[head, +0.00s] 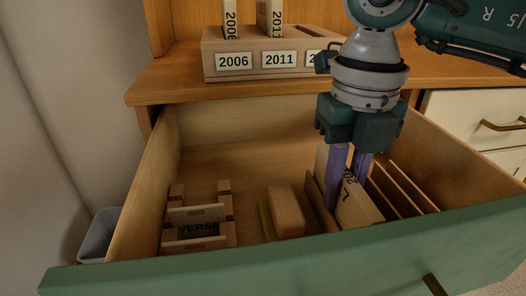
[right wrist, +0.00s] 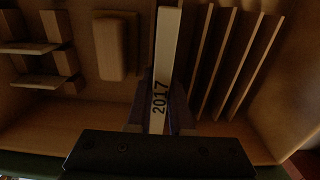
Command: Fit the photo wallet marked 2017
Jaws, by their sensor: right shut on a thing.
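The photo wallet marked 2017 (right wrist: 160,95) is a pale, flat block with dark numerals on its edge. In the head view the wallet (head: 357,208) stands in the open drawer, partly hidden by the fingers. My right gripper (head: 346,195) reaches down into the drawer and is shut on the wallet. In the right wrist view the wallet stands between the fingers (right wrist: 160,115). A wooden holder (head: 232,75) on the desk top has labels 2006, 2011 and a third mostly covered by my arm. Wallets 2006 (head: 230,20) and 2011 (head: 271,18) stand in it. My left gripper is not in view.
The drawer has a green front (head: 290,262). Thin upright dividers (head: 405,188) are right of the wallet. A wooden block (head: 286,211) and a rack holding a card marked VERSE (head: 197,219) lie to its left. A grey bin (head: 98,235) stands outside, left.

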